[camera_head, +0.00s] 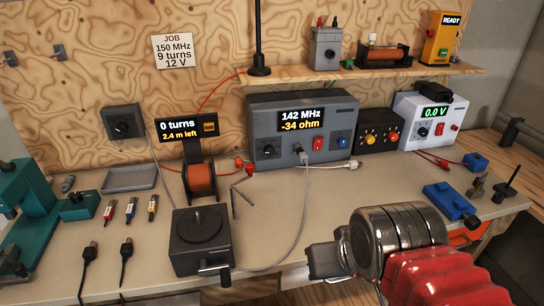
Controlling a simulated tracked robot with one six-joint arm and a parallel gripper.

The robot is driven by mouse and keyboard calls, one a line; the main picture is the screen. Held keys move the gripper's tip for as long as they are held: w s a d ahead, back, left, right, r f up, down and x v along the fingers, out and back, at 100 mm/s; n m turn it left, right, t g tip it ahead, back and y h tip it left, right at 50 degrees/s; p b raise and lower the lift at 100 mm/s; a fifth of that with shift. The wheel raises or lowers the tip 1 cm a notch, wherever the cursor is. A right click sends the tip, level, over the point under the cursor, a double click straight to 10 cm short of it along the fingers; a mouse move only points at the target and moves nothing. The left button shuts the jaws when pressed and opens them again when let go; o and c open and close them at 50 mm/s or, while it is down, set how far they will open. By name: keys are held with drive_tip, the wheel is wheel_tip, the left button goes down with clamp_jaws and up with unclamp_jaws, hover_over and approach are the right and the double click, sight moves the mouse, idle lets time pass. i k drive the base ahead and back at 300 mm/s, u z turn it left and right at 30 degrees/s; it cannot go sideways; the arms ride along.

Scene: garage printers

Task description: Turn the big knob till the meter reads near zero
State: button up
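The grey meter box (303,135) stands at the back middle of the bench. Its screen (300,120) reads 142 MHz and -34 ohm. A dark knob (265,153) is on its left front. Another dark knob (123,122) is on a square grey box fixed to the wooden wall at left. A dark box (200,245) with a round top and a side crank stands at the front. I cannot tell which is the big knob. My gripper (322,265) is at lower right, right of the crank box and apart from it. My wrist hides part of it.
A wire spool (201,180) stands below a display (187,130) reading 0 turns. A grey cable (303,200) loops from the meter box across the bench. A bent metal rod (238,198) lies near the spool. Blue blocks (450,200) and small posts are at right.

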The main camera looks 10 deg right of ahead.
sight(270, 151)
drive_tip(key=k, duration=1.75)
drive_tip(key=u, duration=0.75)
drive_tip(key=i, duration=1)
drive_tip(key=z, duration=0.05)
